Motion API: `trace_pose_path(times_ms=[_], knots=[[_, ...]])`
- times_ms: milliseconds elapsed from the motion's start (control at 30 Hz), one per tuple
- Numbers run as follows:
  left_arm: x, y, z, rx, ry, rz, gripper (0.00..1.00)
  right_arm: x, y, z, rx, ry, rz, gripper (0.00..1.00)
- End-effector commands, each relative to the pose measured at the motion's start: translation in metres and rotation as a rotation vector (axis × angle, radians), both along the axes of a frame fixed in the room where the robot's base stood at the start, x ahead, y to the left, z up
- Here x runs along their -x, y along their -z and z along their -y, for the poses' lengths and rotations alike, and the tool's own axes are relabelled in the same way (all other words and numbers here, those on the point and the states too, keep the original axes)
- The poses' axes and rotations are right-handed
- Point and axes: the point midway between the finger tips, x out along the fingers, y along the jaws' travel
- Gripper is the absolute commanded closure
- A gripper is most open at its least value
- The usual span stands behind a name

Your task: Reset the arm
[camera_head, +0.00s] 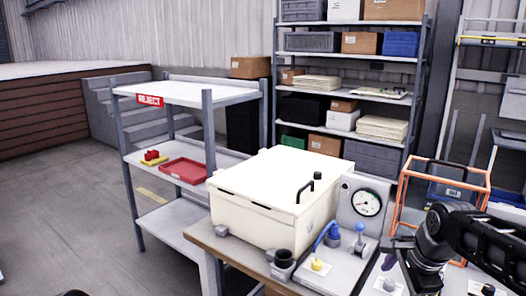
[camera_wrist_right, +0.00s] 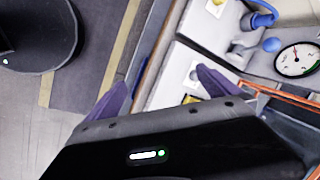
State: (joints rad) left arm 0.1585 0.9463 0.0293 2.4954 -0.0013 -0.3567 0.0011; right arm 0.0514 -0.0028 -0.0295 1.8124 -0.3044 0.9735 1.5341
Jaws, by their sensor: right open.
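My right arm comes in from the right edge in the head view, its black links bent down over the right end of the workbench (camera_head: 230,245). My right gripper (camera_head: 396,262) hangs low there, by the pale fixture plates, and is partly hidden by the wrist. In the right wrist view its two purple fingers (camera_wrist_right: 160,92) stand wide apart. My left gripper is not in view.
A cream lidded box (camera_head: 265,195) sits on the bench beside a pressure gauge (camera_head: 367,203) and a blue-handled valve (camera_head: 325,237). An orange-framed rack (camera_head: 402,192) stands close behind my right arm. A shelf marked REJECT (camera_head: 190,92) holds a red tray (camera_head: 184,171). Floor at left is clear.

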Motion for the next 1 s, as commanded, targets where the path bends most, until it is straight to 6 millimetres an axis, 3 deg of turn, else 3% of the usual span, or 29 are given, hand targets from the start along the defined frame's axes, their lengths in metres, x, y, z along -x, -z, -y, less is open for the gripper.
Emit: trace_pose_path(times_ms=[167,267,367,467,500,633,800,900,1000], knots=[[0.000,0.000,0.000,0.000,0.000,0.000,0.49,-0.036,0.062,-0.047,0.086,-0.413,0.140,0.00],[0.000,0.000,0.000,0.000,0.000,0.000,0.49,-0.043,0.129,-0.088,0.159,-0.704,0.226,0.00],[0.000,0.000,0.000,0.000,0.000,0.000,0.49,-0.028,0.202,-0.128,0.227,-0.955,0.286,0.00],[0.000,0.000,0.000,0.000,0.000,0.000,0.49,0.009,0.268,-0.159,0.272,-1.141,0.305,0.00],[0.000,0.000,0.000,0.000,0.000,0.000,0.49,0.030,0.292,-0.170,0.276,-1.199,0.299,0.00],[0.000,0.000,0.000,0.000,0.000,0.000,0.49,0.105,0.355,-0.199,0.238,-1.328,0.243,0.00],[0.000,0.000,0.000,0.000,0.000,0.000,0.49,0.192,0.395,-0.222,0.099,-1.370,0.120,0.00],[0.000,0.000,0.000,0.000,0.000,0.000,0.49,0.220,0.407,-0.230,0.044,-1.387,0.075,0.00],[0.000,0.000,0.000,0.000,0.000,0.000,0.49,0.232,0.413,-0.233,0.021,-1.391,0.054,0.00]])
